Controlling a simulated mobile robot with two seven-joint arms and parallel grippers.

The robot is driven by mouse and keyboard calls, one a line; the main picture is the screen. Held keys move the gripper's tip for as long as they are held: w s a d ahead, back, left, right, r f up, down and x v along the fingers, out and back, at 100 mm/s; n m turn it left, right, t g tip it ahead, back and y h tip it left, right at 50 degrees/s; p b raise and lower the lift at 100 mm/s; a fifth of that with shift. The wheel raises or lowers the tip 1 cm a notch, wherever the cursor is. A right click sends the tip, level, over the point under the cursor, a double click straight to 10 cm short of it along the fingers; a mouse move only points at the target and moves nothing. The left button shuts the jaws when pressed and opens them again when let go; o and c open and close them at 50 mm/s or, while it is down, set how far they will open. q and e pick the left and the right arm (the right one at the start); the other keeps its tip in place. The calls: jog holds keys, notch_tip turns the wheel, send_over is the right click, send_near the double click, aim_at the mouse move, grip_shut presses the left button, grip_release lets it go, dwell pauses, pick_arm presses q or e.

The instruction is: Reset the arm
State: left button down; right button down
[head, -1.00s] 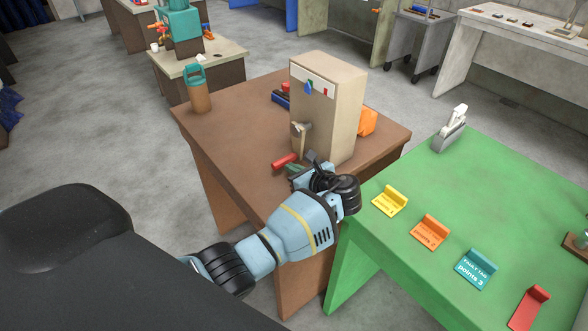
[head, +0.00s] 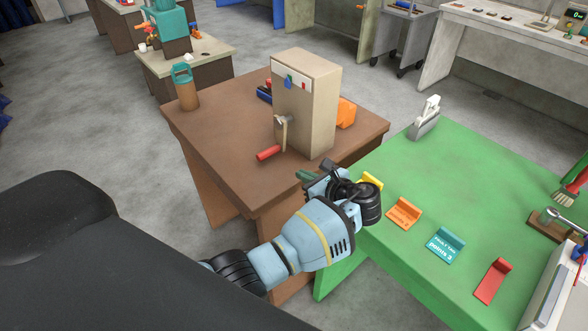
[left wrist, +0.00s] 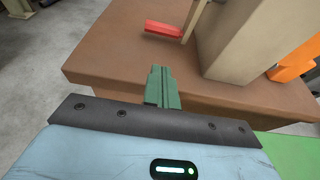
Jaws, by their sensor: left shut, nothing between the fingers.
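My left gripper (head: 306,176) is in the head view, over the front right of the brown table, near the green table's left edge. Its dark green fingers are together and empty; they also show in the left wrist view (left wrist: 161,88). A beige box (head: 312,105) with a crank lever and red handle (head: 268,153) stands on the brown table beyond the gripper. The red handle also shows in the left wrist view (left wrist: 163,29), apart from the fingers. My right gripper is not in view.
The green table (head: 440,180) holds yellow (head: 371,181), orange (head: 404,214), teal (head: 445,245) and red (head: 493,281) tags along its near side. A bottle (head: 185,88) stands on the brown table's (head: 220,125) far left corner. An orange object (head: 346,113) sits behind the box.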

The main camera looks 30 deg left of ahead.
pick_arm(q)
jog(key=shift+s+d+r, duration=0.15)
jog(key=shift+s+d, duration=0.15)
jog(key=shift+d, duration=0.35)
jog(key=s+f+n+g+h, duration=0.2)
jog(key=s+f+n+h, duration=0.25)
jog(key=s+f, duration=0.5)
jog(key=s+f+n+g+h, duration=0.1)
jog(key=s+f+n+h, duration=0.35)
jog(key=s, duration=0.75)
jog(key=s+r+n+g+h, duration=0.1)
jog(key=s+r+n+h, duration=0.25)
jog(key=s+n, duration=1.25)
notch_tip(320, 180, down, 10)
jog(key=w+d+m+t+h, duration=0.1)
jog(key=d+m+t+h, duration=0.1)
jog(key=m+t, duration=0.2)
jog(key=shift+m+t, duration=0.3)
jog(key=shift+t, duration=1.4)
